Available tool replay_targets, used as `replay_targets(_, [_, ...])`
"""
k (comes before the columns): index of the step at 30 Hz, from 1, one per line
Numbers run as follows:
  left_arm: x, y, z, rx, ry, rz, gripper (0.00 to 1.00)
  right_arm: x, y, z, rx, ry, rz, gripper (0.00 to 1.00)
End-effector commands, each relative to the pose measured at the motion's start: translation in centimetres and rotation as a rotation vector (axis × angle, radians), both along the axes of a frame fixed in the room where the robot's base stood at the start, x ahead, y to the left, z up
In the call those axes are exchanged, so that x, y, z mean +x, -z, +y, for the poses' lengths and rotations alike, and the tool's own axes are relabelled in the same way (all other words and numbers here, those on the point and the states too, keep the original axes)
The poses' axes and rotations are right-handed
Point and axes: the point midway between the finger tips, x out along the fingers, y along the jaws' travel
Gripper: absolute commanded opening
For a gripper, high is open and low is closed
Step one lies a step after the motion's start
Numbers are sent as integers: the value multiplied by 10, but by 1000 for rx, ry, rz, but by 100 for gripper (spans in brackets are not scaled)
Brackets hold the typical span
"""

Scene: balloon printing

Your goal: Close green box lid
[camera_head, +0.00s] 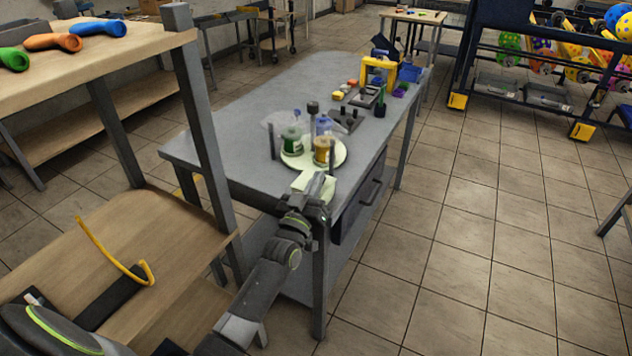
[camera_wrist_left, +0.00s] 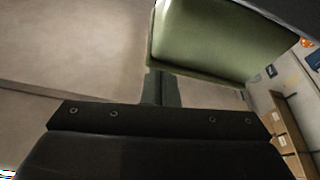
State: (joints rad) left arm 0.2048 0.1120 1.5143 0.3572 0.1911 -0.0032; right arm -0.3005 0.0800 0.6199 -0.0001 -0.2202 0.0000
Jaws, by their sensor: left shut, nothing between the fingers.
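A pale green piece (camera_head: 306,180), which looks like the green box or its lid, sits at the near edge of the grey table. My left gripper (camera_head: 317,186) is shut and empty beside it, partly covering it. In the left wrist view a large green panel (camera_wrist_left: 215,40) fills the upper right, tilted, just beyond the shut fingers (camera_wrist_left: 160,88). Whether the fingers touch the panel I cannot tell. How far the lid is open is also unclear, and the box's inside is hidden. My right gripper is not in view.
On the grey table (camera_head: 225,140) a pale round tray (camera_head: 341,158) holds a green spool (camera_head: 292,142) and a yellow-orange one (camera_head: 324,152), close behind the gripper. A yellow frame (camera_head: 378,70) and small parts stand farther back.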

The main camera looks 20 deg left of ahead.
Motion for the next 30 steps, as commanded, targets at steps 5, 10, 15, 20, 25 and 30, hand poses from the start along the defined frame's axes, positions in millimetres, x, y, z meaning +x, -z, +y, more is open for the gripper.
replay_targets(5, [0,0,0,0,0,2,0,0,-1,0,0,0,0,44])
replay_targets(10, [2,-12,0,-1,1,1,0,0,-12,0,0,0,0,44])
replay_targets(15, [8,-37,-2,0,6,-1,0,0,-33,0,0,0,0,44])
replay_targets(20, [-8,-29,0,-1,6,3,0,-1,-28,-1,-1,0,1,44])
replay_targets(25, [-41,-17,2,0,6,2,0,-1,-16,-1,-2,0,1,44])
replay_targets(30, [-67,-9,5,1,6,0,0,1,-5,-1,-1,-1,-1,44])
